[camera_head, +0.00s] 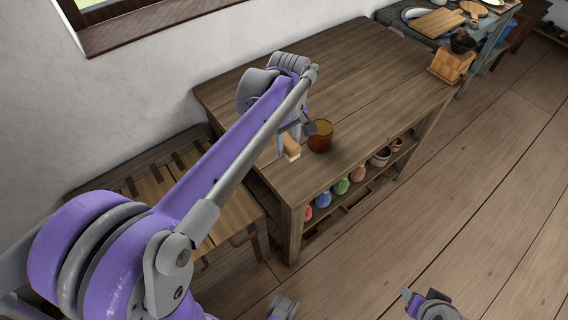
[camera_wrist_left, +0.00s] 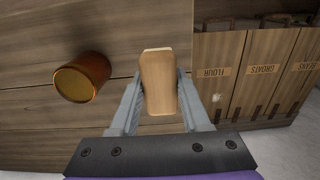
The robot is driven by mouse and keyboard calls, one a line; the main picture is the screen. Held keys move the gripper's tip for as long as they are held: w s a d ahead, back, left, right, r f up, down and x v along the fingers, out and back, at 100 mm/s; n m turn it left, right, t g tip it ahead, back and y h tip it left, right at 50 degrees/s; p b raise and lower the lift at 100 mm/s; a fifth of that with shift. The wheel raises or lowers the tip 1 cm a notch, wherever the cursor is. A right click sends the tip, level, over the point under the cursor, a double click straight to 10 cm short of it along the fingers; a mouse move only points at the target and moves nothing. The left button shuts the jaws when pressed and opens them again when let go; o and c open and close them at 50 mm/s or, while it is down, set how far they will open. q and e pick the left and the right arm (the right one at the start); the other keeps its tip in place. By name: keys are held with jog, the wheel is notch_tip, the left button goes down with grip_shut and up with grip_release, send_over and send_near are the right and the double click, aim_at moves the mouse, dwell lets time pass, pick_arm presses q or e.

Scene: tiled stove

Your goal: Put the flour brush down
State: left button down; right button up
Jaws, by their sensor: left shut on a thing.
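My left gripper (camera_head: 290,143) is shut on the flour brush (camera_head: 292,149), a pale wooden block-like piece. The brush also shows between the two grey fingers in the left wrist view (camera_wrist_left: 159,85). It is over the front left part of the wooden table (camera_head: 340,60); whether it touches the top I cannot tell. Its bristles are not visible. An amber-brown cup (camera_head: 320,138) stands on the table just right of the brush, apart from it, and shows on the left in the left wrist view (camera_wrist_left: 84,78).
Wooden bins labelled flour (camera_wrist_left: 211,72), groats (camera_wrist_left: 262,70) and beans stand beside the table. Several coloured items and pots sit on the shelf below its top. A wooden block-like holder (camera_head: 452,64) is near the far right corner. Most of the tabletop is clear.

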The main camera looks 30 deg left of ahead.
pick_arm(q)
send_over(288, 171)
notch_tip(288, 171, down, 5)
jog(key=shift+r+b, duration=0.15)
jog(key=shift+b, duration=0.15)
jog(key=shift+a+f, duration=0.1)
jog(key=shift+f, duration=2)
jog(key=shift+f+b, duration=0.15)
jog(key=shift+b, duration=0.2)
jog(key=shift+c, duration=1.8)
grip_release()
